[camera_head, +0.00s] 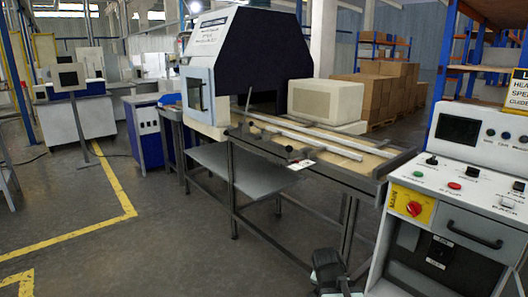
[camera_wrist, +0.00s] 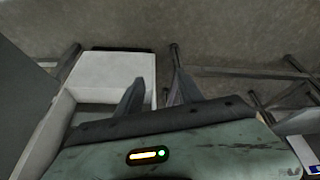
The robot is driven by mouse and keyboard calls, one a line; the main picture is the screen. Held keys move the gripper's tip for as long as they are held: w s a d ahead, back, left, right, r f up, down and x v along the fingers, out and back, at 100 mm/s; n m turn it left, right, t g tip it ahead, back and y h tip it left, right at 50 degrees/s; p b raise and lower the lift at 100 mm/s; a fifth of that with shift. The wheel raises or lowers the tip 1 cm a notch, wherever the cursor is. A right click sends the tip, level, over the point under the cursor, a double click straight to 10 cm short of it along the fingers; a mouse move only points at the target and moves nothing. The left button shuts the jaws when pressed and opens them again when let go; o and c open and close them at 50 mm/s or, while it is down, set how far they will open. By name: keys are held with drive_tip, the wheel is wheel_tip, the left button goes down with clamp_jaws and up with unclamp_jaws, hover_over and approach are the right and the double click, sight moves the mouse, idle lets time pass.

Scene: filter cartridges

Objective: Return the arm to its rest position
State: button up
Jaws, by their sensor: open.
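My gripper (camera_wrist: 156,92) shows in the wrist view with its two dark fingers apart and nothing between them. Behind the fingers is its greenish body with a small lit indicator. In the head view, a dark part of what looks like my arm (camera_head: 330,272) shows low at the bottom edge, in front of the worktable; the fingertips cannot be made out there. No filter cartridge can be made out in either view.
A machine with a long rail table (camera_head: 300,150) stands ahead. A control console (camera_head: 455,190) with buttons is close on the right. The floor (camera_head: 170,245) at left is clear. In the wrist view, a pale open box (camera_wrist: 108,68) lies left of the fingers and dark metal bars (camera_wrist: 235,71) at right.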

drive_tip(key=s+a+f+n+g+y, duration=0.2)
drive_tip(key=s+a+n+g+y, duration=0.15)
drive_tip(key=s+a+n, duration=0.35)
wheel_tip(320, 180, up, 28)
drive_tip(key=p, duration=2.8)
drive_tip(key=shift+s+d+r, duration=0.2)
drive_tip(key=shift+s+d, duration=0.15)
drive_tip(key=shift+f+h, duration=0.1)
drive_tip(key=shift+h, duration=0.15)
